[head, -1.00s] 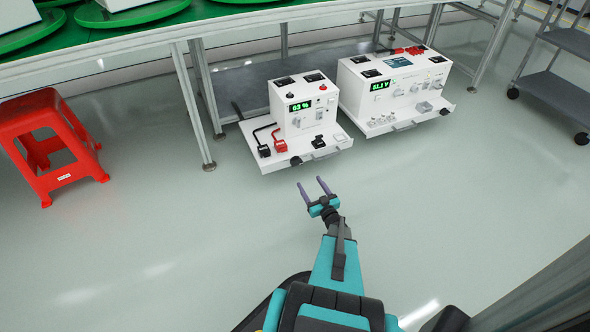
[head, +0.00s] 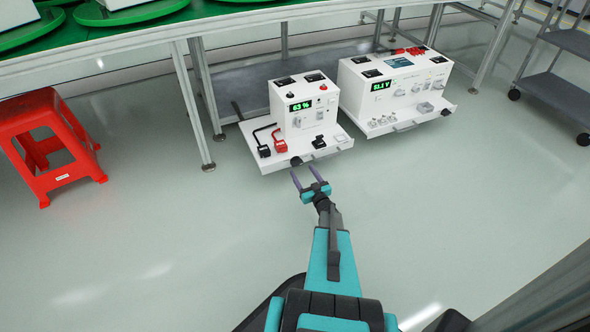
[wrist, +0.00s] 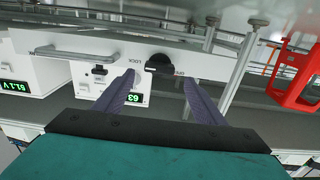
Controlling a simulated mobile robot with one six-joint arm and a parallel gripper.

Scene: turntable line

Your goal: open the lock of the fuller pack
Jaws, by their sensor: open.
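Two white packs stand low by the green-topped bench. The left pack (head: 305,95) has a green display reading 63 %. The right pack (head: 400,75) has a green display that looks like 61.1 V. The left pack's front tray carries a round black lock knob (head: 296,161), which shows large in the wrist view (wrist: 160,65), with LOCK and another word printed beside it. My gripper (head: 304,172) is open and empty just in front of this knob. In the wrist view its two fingertips (wrist: 160,79) sit either side of the knob, apparently short of it.
A bar handle (head: 325,154) sits beside the knob on the left pack's tray. Black and red connectors (head: 279,146) lie on the tray. The right pack has its own dark knob (head: 445,112). A red stool (head: 50,140) stands left and a grey cart (head: 555,85) right. The floor in front is clear.

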